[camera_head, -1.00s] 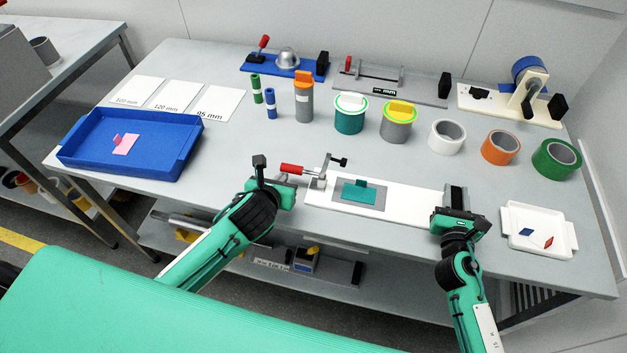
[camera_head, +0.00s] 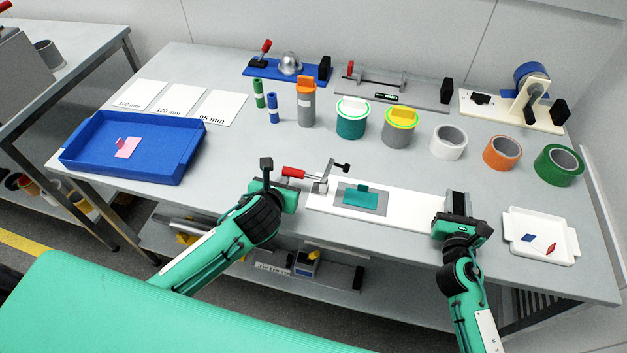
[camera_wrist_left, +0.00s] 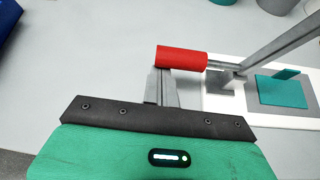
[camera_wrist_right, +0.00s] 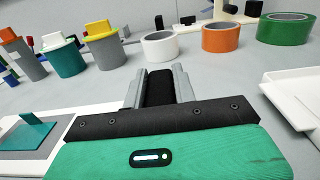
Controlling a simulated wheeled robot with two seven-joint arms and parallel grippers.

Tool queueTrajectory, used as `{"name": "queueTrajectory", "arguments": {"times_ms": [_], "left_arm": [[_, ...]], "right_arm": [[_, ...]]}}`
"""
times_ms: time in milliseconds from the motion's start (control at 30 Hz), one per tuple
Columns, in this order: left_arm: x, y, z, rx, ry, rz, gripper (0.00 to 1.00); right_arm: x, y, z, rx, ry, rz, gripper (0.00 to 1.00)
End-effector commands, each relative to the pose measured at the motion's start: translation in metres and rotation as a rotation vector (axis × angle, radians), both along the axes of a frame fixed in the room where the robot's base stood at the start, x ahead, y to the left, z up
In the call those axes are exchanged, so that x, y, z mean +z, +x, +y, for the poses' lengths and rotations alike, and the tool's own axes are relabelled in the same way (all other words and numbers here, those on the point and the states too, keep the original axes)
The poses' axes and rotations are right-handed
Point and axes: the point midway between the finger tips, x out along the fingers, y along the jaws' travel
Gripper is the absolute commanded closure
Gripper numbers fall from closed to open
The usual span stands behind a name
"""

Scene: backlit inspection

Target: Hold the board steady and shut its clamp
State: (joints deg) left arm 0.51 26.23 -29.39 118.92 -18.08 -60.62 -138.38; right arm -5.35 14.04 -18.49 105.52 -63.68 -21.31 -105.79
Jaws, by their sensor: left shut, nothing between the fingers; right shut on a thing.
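The white board (camera_head: 410,208) lies flat along the table's front edge, with a grey plate (camera_head: 350,200) and a teal piece (camera_head: 362,197) on it. Its clamp (camera_head: 322,180) stands at the left end; the red handle (camera_head: 293,173) points left and the black-tipped arm is raised clear of the plate. My left gripper (camera_wrist_left: 161,85) is shut and empty beside the free end of the red handle (camera_wrist_left: 182,57); I cannot tell whether they touch. My right gripper (camera_wrist_right: 159,85) is shut on the black block (camera_head: 458,203) at the board's right end.
A white tray (camera_head: 565,257) with two small pieces lies right of the board. Tape rolls (camera_head: 502,152) and lidded cups (camera_head: 352,117) stand behind it. A blue tray (camera_head: 85,165) is at the left. The table between blue tray and clamp is clear.

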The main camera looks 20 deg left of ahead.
Motion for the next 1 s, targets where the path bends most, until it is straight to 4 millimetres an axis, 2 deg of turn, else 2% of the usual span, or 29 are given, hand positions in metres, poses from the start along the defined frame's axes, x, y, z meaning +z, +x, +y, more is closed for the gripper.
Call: {"name": "queueTrajectory", "arguments": {"times_ms": [33, 267, 500, 1000], "left_arm": [[0.002, 0.001, 0.000, -0.001, 0.011, -0.003, 1.00], [0.013, 0.001, 0.000, -0.002, 0.111, -0.005, 1.00], [0.033, 0.001, -0.003, 0.001, 0.295, -0.006, 1.00], [0.073, 0.001, -0.026, 0.001, 0.298, -0.004, 1.00]], "right_arm": [[-0.005, -0.001, 0.000, 0.001, 0.000, 0.009, 1.00], [-0.005, -0.001, 0.001, 0.001, 0.000, 0.009, 1.00], [-0.005, -0.001, 0.001, 0.001, 0.000, 0.008, 1.00], [-0.005, -0.001, 0.001, 0.002, 0.000, 0.008, 1.00]]}}
